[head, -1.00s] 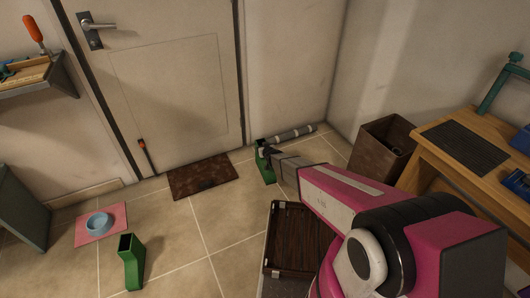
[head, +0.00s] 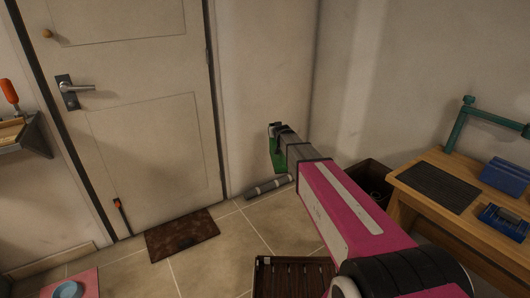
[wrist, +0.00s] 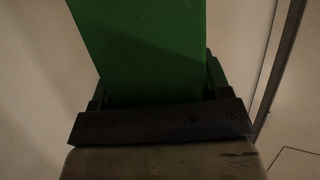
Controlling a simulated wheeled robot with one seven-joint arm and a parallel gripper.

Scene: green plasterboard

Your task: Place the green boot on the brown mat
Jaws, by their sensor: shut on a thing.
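My gripper (head: 277,131) is shut on a green boot (head: 279,156) and holds it in the air in front of the wall, right of the door. In the wrist view the green boot (wrist: 140,50) fills the space between the dark jaws (wrist: 160,105). The brown mat (head: 182,235) lies on the tiled floor at the foot of the door, below and to the left of the gripper. A small dark mark shows on the mat, too small to make out.
A grey cylinder with light bands (head: 268,187) lies on the floor by the wall. A dark slatted tray (head: 290,275) is at the bottom. A brown bin (head: 368,178) and a wooden bench (head: 410,208) stand right. A pink mat (head: 85,284) with a blue bowl (head: 68,290) is lower left.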

